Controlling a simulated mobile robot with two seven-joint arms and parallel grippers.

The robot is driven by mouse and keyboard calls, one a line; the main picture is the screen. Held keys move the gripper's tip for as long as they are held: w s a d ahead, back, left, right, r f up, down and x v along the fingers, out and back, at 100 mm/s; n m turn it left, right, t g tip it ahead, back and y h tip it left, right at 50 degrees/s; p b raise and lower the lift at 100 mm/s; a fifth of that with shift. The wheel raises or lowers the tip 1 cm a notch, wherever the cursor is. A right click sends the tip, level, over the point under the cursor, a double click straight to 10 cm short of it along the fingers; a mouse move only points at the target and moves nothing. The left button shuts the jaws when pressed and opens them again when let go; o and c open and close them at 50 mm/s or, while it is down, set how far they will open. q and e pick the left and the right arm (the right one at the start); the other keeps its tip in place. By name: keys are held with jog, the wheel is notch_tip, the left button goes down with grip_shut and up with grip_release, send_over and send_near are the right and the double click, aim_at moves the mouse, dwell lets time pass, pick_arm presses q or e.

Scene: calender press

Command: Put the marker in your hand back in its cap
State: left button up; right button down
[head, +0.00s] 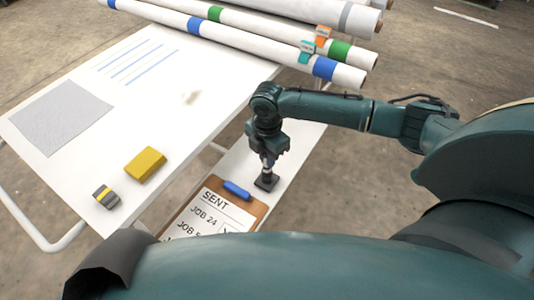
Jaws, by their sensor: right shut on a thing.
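My right gripper (268,160) points down over the narrow white shelf at the table's near right side. It is shut on a small marker (268,167), of which only a short bluish-grey piece shows below the jaws. Directly under it is a small dark square block (266,183) on the shelf, perhaps the cap's holder. Whether the marker's tip touches the block or is inside it, I cannot tell. The cap itself cannot be made out. My left gripper is not in view.
Long white rolls (260,44) lie behind.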

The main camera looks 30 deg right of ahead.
jog(key=c, duration=1.2)
grip_release()
notch_tip(320, 180, up, 12)
jog(key=shift+f+p, duration=0.1)
jog(key=shift+p, duration=0.6)
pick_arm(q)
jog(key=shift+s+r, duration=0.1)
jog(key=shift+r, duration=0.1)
pick_arm(e)
jog(key=shift+r, duration=0.7)
